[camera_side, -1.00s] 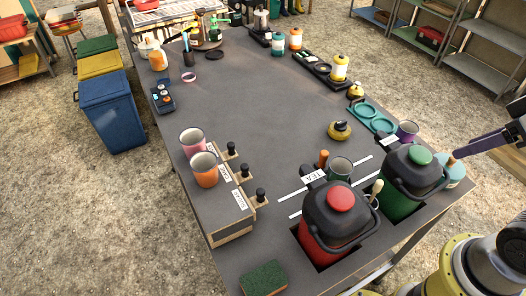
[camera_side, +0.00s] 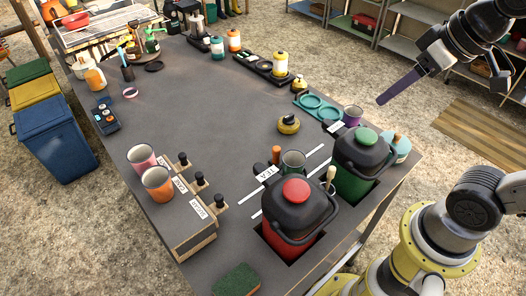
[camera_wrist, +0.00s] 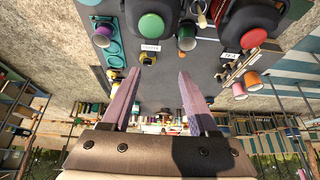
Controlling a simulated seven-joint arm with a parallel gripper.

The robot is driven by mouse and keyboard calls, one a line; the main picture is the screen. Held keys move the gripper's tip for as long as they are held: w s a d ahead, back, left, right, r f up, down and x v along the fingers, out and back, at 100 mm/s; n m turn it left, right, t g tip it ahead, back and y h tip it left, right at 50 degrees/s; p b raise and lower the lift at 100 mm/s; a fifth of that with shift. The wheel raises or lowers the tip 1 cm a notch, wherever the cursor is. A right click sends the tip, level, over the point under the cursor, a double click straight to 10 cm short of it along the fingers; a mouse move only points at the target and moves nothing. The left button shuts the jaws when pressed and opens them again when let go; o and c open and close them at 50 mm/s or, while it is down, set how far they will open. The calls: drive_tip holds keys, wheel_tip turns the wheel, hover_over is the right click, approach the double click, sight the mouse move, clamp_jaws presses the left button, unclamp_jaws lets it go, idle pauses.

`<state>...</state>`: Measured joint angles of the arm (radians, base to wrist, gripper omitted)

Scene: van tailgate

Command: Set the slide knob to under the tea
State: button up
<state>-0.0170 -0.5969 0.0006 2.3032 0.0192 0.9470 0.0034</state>
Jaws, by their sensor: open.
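An upright orange knob (camera_side: 276,154) stands on the table by the TEA label (camera_side: 267,173), in front of the red-lided black urn (camera_side: 303,205). A grey-green mug (camera_side: 292,163) stands right beside it, near two white lines on the table. I cannot tell which part slides. In the wrist view the TEA label (camera_wrist: 230,57) and the red lid (camera_wrist: 253,40) show at the upper right. My gripper (camera_side: 382,99) is open and empty, high at the right, well apart from the knob. Its two purple fingers (camera_wrist: 158,74) show spread in the wrist view.
A green-lidded urn (camera_side: 360,160) stands right of the red one. A wooden box with several black knobs (camera_side: 185,215) and two mugs is at the left. The table's middle (camera_side: 215,115) is clear.

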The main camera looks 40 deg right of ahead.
drive_tip(key=w+a+g, duration=0.2)
drive_tip(key=w, duration=0.7)
drive_tip(key=n+g, duration=0.2)
drive_tip(key=g, duration=0.2)
hover_over(276, 148)
wheel_tip(276, 148, down, 14)
drive_tip(key=f, duration=0.1)
wheel_tip(276, 148, down, 12)
drive_tip(key=shift+f, duration=0.1)
clamp_jaws()
